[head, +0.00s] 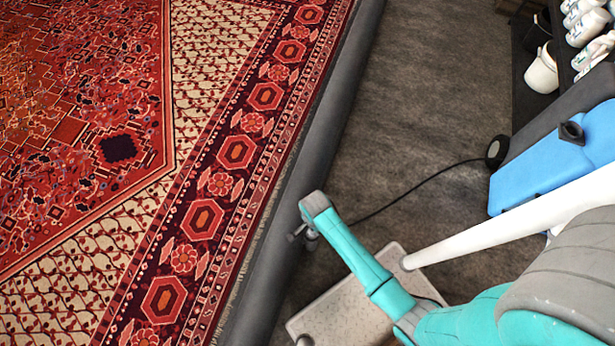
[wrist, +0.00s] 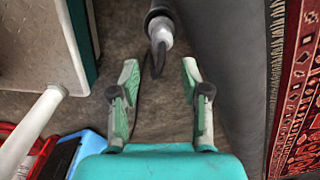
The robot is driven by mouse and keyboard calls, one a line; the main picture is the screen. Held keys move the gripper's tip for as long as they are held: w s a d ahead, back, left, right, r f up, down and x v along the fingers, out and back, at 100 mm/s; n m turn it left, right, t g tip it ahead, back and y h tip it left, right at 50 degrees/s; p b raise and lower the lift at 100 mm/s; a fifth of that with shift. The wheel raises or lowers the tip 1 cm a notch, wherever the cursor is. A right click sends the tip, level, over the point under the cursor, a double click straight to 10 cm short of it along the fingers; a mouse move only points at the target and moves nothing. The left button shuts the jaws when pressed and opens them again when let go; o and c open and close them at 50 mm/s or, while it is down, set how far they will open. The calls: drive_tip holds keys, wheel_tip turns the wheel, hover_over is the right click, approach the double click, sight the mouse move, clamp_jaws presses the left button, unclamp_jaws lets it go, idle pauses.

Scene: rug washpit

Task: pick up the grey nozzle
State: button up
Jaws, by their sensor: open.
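A pale grey, round-ended piece on a darker grey body, which looks like the grey nozzle (wrist: 160,32), is at the top middle of the wrist view. A dark cord runs down from it. It lies on the brown floor beside the grey edging, beyond my fingertips and apart from them. My gripper (wrist: 160,76) is open and empty, with one finger on each side below the nozzle. In the head view my gripper (head: 304,235) hangs by the grey edging, partly hidden by my teal arm. I cannot make out the nozzle there.
The patterned red rug (head: 150,150) lies left of the grey edging (head: 328,120). A pale platform (head: 345,315) with a white pole (head: 500,225) stands close by on the right. Brown floor is open above.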

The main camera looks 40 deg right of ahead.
sight(312, 231)
drive_tip(key=shift+w+f, duration=0.1)
drive_tip(key=shift+f, duration=0.2)
drive_tip(key=shift+w+f, duration=0.15)
drive_tip(key=shift+f, duration=4.9)
clamp_jaws()
